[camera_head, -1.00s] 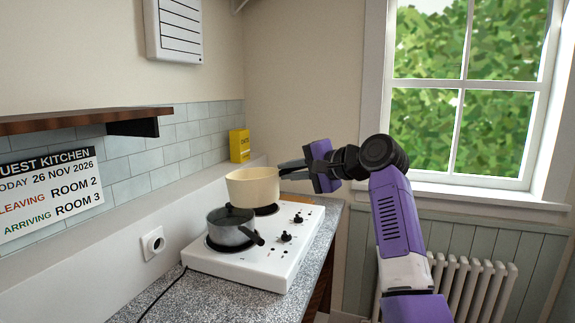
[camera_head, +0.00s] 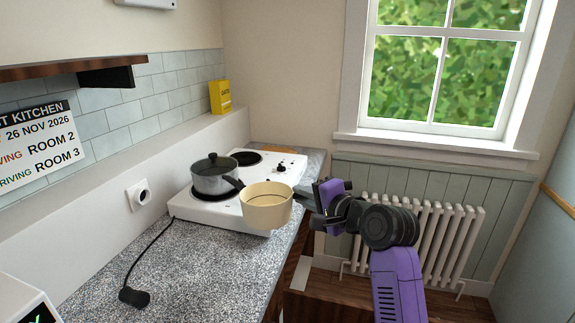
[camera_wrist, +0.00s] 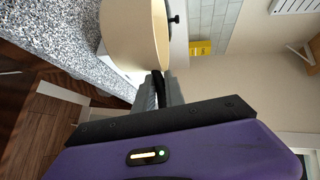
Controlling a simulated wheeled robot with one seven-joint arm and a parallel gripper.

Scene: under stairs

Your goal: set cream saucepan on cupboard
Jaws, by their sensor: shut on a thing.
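The cream saucepan (camera_head: 266,210) is held in the air by the front right edge of the white hob, roughly level, with its open top up. My gripper (camera_head: 305,203) is to its right and shut on its handle, which the fingers mostly hide. In the wrist view the saucepan (camera_wrist: 130,38) is just beyond the fingertips (camera_wrist: 158,90), with the dark handle between them. I cannot tell for sure which piece is the cupboard; a dark wooden top (camera_head: 335,308) shows low at the bottom middle, partly behind my arm.
A grey lidded saucepan (camera_head: 213,180) stands on the hob (camera_head: 188,208); the other burner (camera_head: 246,158) is bare. The speckled counter (camera_head: 190,265) has a cable and plug (camera_head: 134,297) on it. A yellow box (camera_head: 220,97) stands at the back. A radiator (camera_head: 430,235) is below the window.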

